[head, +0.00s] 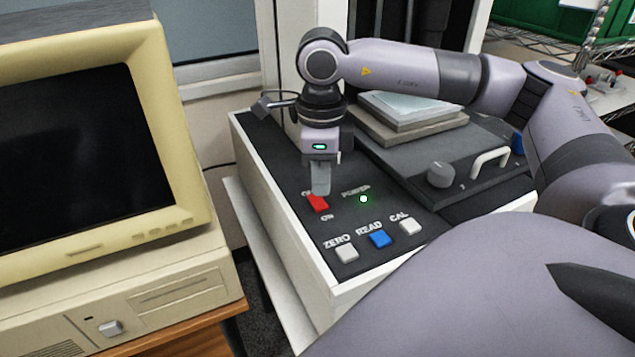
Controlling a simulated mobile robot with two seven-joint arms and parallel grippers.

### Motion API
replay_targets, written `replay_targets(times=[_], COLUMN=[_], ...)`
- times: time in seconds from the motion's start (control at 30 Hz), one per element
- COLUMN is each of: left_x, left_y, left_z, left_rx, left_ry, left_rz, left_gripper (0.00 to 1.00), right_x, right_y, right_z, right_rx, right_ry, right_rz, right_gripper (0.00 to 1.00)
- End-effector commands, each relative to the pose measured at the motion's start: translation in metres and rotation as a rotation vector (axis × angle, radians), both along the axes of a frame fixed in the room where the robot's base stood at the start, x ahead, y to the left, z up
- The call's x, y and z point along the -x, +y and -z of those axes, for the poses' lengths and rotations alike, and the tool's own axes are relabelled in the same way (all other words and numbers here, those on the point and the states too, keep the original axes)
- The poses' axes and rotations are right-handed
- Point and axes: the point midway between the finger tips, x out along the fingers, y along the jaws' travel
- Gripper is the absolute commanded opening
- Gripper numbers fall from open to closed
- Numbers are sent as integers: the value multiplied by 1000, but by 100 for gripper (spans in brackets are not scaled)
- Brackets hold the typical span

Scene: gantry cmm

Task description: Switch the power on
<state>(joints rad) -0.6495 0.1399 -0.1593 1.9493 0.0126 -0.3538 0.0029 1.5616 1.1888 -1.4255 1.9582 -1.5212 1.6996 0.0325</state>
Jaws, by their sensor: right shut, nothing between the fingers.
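The red power switch (317,204) sits on the dark control panel (270,160), with OFF lettering partly hidden behind it and ON lettering in front. A green light (363,199) is lit beside the POWER label. My right gripper (320,191) points down with its fingers shut and empty, right at the far edge of the switch. Its fingertips cover part of the switch's far end; I cannot tell whether they touch it. My left gripper is not in view.
ZERO (347,252), READ (380,238) and CAL (410,226) buttons line the panel's front. A grey knob (440,174) and white handle (490,160) stand to the right. A beige computer monitor (165,130) stands at left. My pale arm parts fill the lower right.

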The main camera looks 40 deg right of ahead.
Motion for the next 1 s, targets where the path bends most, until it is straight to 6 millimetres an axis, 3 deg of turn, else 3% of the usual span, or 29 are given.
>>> replay_targets(times=[0.43, 1.0], left_x=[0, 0], left_y=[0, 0], left_z=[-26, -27], left_rx=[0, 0], left_ry=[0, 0], left_rz=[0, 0], left_gripper=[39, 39], right_x=[0, 0], right_y=[0, 0], right_z=[-37, -39], right_rx=[1, 0], right_ry=[-1, -1], right_rz=[0, 0], right_gripper=[0, 0])
